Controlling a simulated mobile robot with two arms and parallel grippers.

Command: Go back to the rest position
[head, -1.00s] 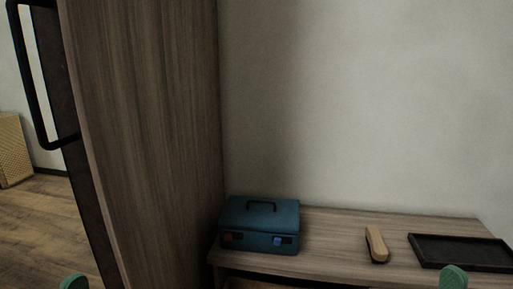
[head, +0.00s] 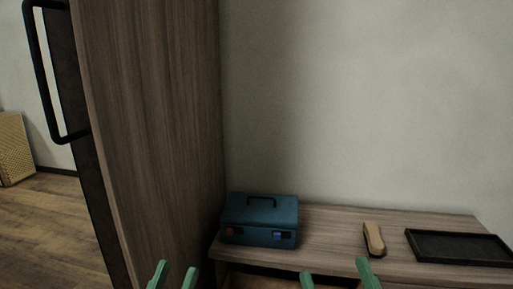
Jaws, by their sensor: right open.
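My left gripper (head: 174,275) shows as two green fingertips at the bottom edge, left of centre, with a gap between them. My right gripper (head: 338,276) shows as two green fingertips at the bottom edge, right of centre, spread wide apart with nothing visible between them. Both stand in front of the wooden table (head: 335,222). The rest of both grippers is below the frame.
A blue toolbox (head: 260,214) stands on the table beside a tall wooden cabinet (head: 150,130) with a black handle (head: 45,80). A tan brush-like object (head: 374,238) and a black tray (head: 455,246) lie to the right. Wooden floor (head: 50,225) is clear at left.

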